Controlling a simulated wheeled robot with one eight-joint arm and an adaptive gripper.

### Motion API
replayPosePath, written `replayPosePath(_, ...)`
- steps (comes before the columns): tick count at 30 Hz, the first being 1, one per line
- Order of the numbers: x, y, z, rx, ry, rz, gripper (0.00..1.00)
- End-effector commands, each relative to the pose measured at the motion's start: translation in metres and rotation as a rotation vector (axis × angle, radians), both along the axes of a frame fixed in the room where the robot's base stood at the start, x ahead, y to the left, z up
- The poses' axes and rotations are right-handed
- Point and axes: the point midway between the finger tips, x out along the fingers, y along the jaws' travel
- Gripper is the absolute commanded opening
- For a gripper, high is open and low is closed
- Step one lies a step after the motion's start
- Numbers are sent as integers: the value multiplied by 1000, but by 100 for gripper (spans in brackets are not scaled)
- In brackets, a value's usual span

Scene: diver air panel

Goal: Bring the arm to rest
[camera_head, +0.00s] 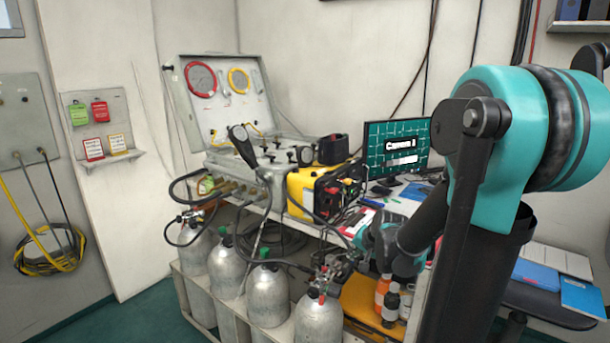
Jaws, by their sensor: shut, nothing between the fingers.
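My arm (520,130) comes in from the right, with teal joints and a dark link running down to a teal wrist (400,250). My gripper (328,272) is small and partly lost among dark hoses. It is shut with nothing in it, pointing left above the gas cylinders, in front of the bench. I cannot tell whether it touches a hose or fitting.
An open diver air panel case (215,85) with gauges and a yellow unit (302,190) stand on the bench. Several grey cylinders (268,293) with hoses stand below. A monitor (397,147) stands behind my arm. Bottles (390,305) are close under my wrist. A chair (540,300) is at right.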

Motion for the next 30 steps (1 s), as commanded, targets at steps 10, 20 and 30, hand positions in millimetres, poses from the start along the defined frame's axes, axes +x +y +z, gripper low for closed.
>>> replayPosePath(10, -159, -22, -40, -357, 152, 308, 0)
replayPosePath(20, -209, -36, -58, -471, 216, 418, 0)
replayPosePath(30, -209, -36, -58, -470, 215, 416, 0)
